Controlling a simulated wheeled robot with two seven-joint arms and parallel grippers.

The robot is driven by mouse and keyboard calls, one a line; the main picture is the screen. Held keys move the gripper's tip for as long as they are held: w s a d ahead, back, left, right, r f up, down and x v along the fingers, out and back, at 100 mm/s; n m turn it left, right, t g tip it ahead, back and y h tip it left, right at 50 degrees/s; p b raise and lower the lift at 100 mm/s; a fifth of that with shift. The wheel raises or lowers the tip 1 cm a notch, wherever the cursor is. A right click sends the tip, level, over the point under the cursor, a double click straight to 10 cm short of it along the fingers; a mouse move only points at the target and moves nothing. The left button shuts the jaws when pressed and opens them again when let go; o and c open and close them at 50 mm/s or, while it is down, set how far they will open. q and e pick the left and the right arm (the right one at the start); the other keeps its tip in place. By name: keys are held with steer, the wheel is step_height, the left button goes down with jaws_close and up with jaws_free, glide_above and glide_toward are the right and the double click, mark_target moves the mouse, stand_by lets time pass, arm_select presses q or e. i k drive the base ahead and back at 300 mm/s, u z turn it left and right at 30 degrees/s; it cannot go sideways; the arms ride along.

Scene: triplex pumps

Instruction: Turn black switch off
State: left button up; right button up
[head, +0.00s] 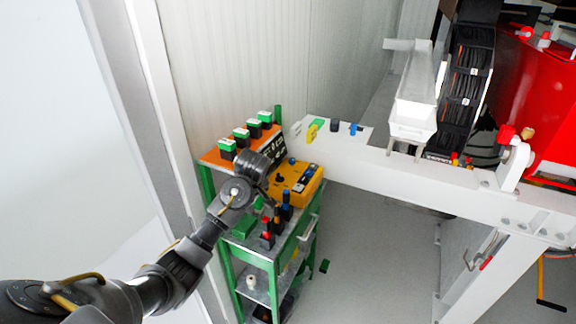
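My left arm reaches in from the lower left to a green cart with shelves. Its gripper (272,166) is by the cart's top, close to the left side of a yellow control box (296,181). Its fingers are too small and dark to tell open from shut. The yellow box has small dark and blue controls on top. A small black switch-like part (334,125) stands on the white beam, between a green and yellow part (314,129) and a blue one (354,129). I cannot tell for sure which part is the black switch. My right gripper is out of view.
The green cart (273,252) holds several green-topped items (240,134) on an orange panel and red, black and blue handles in front. The white beam (430,183) runs right towards red machinery (535,80). A ribbed wall stands behind.

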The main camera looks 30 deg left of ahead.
mark_target(279, 178)
steer(key=i, duration=0.9)
